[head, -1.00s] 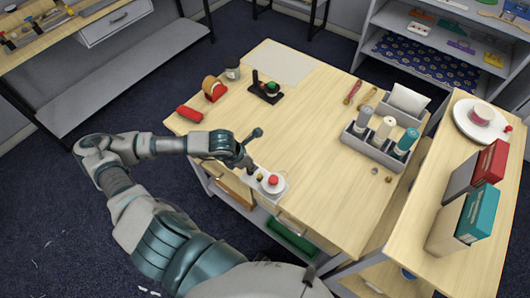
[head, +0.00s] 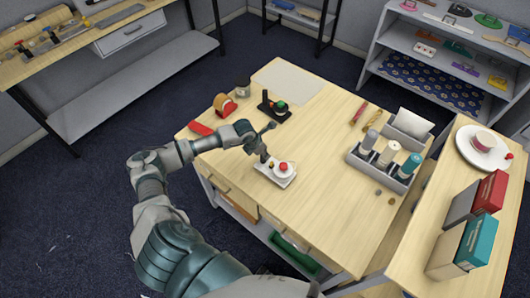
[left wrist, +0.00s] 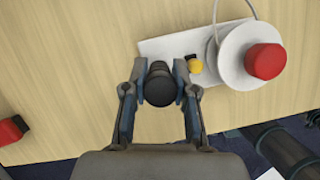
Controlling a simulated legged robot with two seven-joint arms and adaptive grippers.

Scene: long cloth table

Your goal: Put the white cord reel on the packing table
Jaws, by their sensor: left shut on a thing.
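The white cord reel (head: 280,177) is a white plate bearing a round disc with a red knob, a small yellow piece and a dark upright post. In the left wrist view the reel (left wrist: 232,72) has a thin white cord looping up from its disc. My left gripper (head: 264,160) is shut on the reel's dark post, with a finger on each side of it in the left wrist view (left wrist: 160,85). The reel is over the packing table (head: 320,145), inside its front edge. I cannot tell whether it touches the top. My right gripper is not in view.
A tape dispenser (head: 225,106), a red object (head: 201,128) and a black stand (head: 273,108) are behind and left of the reel. A grey bottle caddy (head: 385,160) stands right. The table's middle is clear. A side counter (head: 420,285) holds binders and a plate.

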